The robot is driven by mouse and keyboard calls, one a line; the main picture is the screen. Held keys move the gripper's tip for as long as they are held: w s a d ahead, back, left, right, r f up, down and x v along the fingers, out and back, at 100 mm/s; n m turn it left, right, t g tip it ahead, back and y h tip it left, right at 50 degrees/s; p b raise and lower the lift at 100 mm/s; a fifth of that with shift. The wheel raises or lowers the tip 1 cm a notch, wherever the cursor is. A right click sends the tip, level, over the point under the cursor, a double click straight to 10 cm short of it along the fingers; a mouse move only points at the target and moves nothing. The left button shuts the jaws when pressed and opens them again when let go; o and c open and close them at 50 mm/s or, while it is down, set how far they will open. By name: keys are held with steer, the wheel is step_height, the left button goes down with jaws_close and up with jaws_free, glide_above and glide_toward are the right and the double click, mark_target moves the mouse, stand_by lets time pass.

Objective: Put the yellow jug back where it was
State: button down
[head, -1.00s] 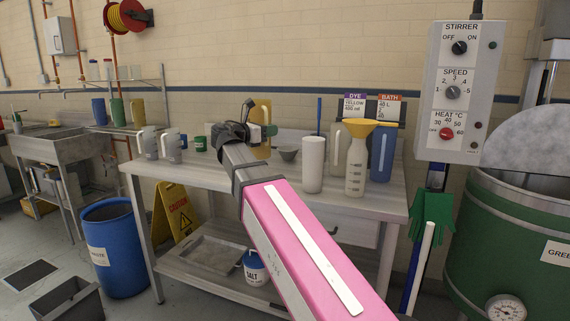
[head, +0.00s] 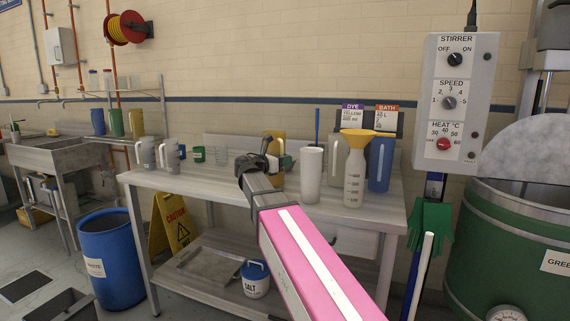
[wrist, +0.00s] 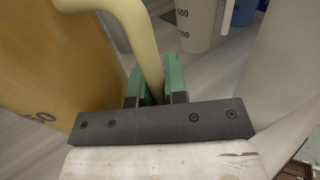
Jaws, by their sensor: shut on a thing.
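The yellow jug (head: 276,139) is at the back middle of the metal bench, partly hidden behind my wrist in the head view. In the wrist view the jug (wrist: 45,70) fills the left side, with its paler handle (wrist: 137,30) running down between the green fingers. My gripper (wrist: 154,85) is shut on this handle. The jug looks about upright. Its base is hidden, so I cannot tell whether it touches the bench.
On the bench (head: 230,190), a white cylinder (head: 312,178), a bottle with a yellow funnel (head: 355,175) and a blue jug (head: 380,165) stand right. Bare bench lies at front left.

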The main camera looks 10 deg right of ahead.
steer(key=shift+f, duration=0.55)
steer(key=c, duration=1.1)
jaws_free()
steer(key=shift+c, duration=0.2)
steer(key=v, duration=1.2)
